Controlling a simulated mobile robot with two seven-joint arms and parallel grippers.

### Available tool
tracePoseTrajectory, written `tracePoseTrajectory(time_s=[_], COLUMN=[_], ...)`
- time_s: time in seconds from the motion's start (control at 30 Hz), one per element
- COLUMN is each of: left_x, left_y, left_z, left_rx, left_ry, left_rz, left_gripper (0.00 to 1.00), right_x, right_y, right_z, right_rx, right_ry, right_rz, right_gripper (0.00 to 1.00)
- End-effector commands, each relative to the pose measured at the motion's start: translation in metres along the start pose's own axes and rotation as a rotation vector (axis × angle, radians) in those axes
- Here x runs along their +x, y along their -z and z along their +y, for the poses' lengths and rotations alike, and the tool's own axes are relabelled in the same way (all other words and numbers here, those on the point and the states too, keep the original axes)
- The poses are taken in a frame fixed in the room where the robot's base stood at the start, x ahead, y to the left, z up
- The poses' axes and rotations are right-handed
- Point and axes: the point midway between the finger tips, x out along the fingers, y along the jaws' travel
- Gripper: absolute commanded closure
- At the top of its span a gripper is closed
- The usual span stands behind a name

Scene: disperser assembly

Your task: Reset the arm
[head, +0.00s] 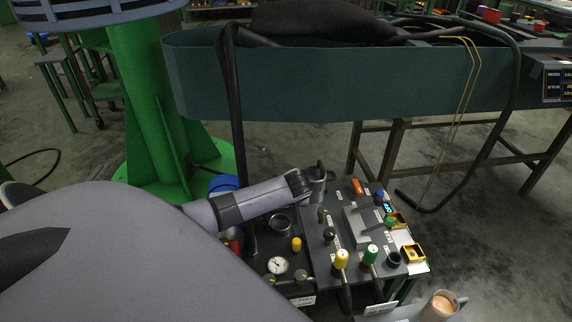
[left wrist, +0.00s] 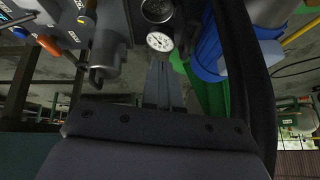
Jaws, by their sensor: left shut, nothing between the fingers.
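In the left wrist view my left gripper (left wrist: 163,86) is shut, with its slim grey fingers together and nothing between them. A round white gauge (left wrist: 159,41) shows just beyond the fingertips. In the head view a grey, dark-banded arm-like cylinder (head: 262,196) reaches from the left over the control station (head: 320,245). Its end lies left of the orange switch (head: 358,187), and I cannot make out fingertips there. My right gripper is in neither view.
Yellow (head: 341,259) and green (head: 370,254) knobs stand on the station's near side. A mug (head: 438,306) is at the lower right. A blue canister (left wrist: 208,52) is close right of the fingers. A dark upright pole (head: 235,110) and a long teal panel (head: 340,85) stand behind.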

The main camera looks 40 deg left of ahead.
Motion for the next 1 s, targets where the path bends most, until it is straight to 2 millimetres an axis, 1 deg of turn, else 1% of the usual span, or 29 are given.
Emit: tracePoseTrajectory(time_s=[0.1,0.37,0.47,0.57,0.67,0.7,0.77,0.8,0.87,0.9,1.0], left_x=[-0.005,-0.006,-0.005,-0.006,-0.011,-0.014,-0.021,-0.026,-0.035,-0.041,-0.060], left_y=[0.000,-0.001,-0.012,-0.038,-0.078,-0.094,-0.118,-0.133,-0.154,-0.168,-0.197], left_z=[0.000,0.000,0.005,0.016,0.030,0.036,0.043,0.048,0.052,0.055,0.058], left_rx=[0.000,0.001,0.027,0.097,0.196,0.237,0.294,0.328,0.376,0.404,0.467], left_ry=[0.000,-0.001,-0.023,-0.085,-0.183,-0.228,-0.294,-0.338,-0.399,-0.440,-0.535], left_rz=[0.000,0.000,-0.008,-0.021,-0.033,-0.035,-0.033,-0.031,-0.024,-0.017,0.011], left_gripper=[1.00,1.00,1.00,1.00,1.00,1.00,1.00,1.00,1.00,1.00,1.00], right_x=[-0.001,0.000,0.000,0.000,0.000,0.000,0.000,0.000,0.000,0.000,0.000], right_y=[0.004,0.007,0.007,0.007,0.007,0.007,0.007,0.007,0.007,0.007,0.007], right_z=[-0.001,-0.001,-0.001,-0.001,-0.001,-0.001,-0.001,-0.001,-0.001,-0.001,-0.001], right_rx=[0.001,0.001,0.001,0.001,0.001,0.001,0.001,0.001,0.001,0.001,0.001], right_ry=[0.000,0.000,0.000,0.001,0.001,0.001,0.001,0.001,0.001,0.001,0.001], right_rz=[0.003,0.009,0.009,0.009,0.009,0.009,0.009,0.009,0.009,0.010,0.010], right_gripper=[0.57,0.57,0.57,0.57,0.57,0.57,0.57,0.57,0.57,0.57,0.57])
